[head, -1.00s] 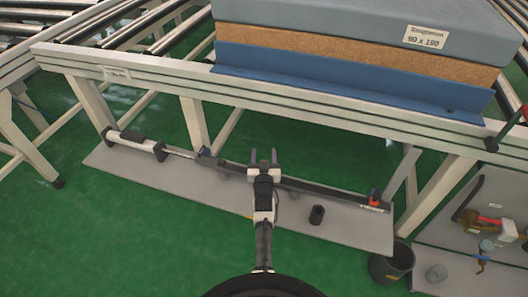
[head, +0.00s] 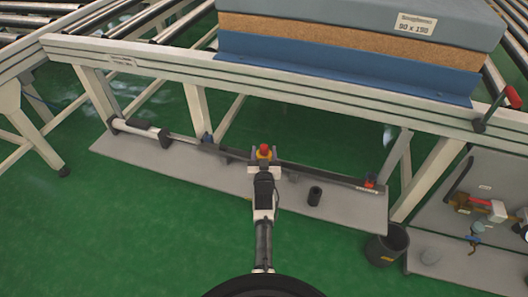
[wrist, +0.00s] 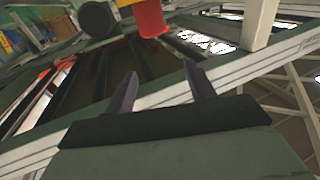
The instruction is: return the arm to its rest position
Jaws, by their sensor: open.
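My gripper (head: 265,157) is in the middle of the head view, at the end of my arm, which reaches forward from the bottom edge. In the wrist view its two dark fingers (wrist: 161,95) stand apart with nothing between them. A red and yellow piece (head: 264,151) shows at the gripper in the head view. A red and yellow piece (wrist: 150,16) also shows beyond the fingertips in the wrist view; I cannot tell whether it is mine. The mattress (head: 360,45), with grey, brown and blue layers, lies on the roller table (head: 160,68), clear of the gripper.
A dark bin (head: 387,246) stands at the right. A tool board (head: 485,185) is farther right. Green floor (head: 130,235) is open at the left.

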